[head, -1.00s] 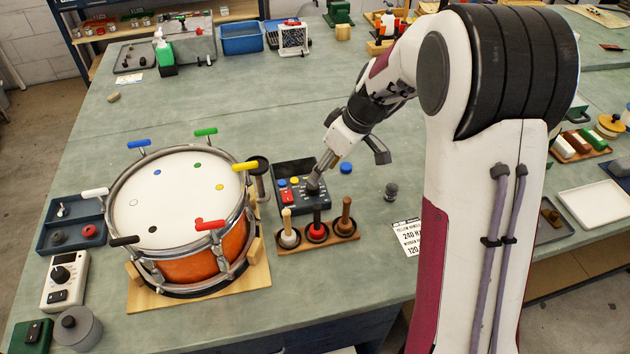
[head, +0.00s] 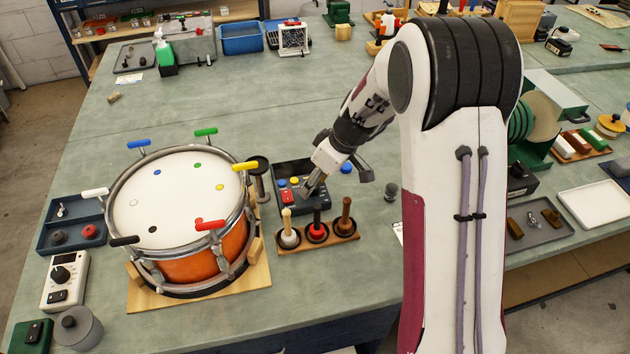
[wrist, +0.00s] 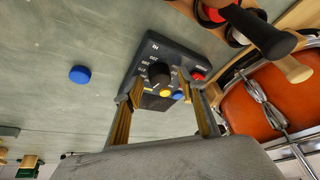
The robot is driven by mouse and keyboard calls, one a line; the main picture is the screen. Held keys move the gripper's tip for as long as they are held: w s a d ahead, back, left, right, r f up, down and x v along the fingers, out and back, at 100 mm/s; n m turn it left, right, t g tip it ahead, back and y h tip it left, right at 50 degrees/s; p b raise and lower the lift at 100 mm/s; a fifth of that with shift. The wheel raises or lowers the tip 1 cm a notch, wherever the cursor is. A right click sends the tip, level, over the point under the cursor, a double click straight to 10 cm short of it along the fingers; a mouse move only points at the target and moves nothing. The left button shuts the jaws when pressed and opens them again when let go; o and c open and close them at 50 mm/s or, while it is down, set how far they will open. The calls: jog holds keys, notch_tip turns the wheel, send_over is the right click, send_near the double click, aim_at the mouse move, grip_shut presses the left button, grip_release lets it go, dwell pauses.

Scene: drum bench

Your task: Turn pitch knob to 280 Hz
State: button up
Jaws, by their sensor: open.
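A dark control box (head: 284,170) stands on the bench right of the drum. In the wrist view, the box (wrist: 176,48) carries a black round knob (wrist: 159,72) with pale scale marks around it and "Hz" lettering. The exact pointer setting is too small to read. Yellow, blue and red buttons sit beside the knob. My gripper (head: 307,193) is over the box in the head view and hides the knob there. In the wrist view my gripper (wrist: 166,88) is open, its two fingers apart on either side of the knob. I cannot tell whether they touch it.
A drum (head: 180,200) with coloured handles stands close left. A wooden rack (head: 335,241) with several upright handled tools is just in front of the box. A loose blue disc (wrist: 79,74) and a small dark cylinder (head: 391,191) lie to its right.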

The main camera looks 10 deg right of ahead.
jog(key=c, duration=1.1)
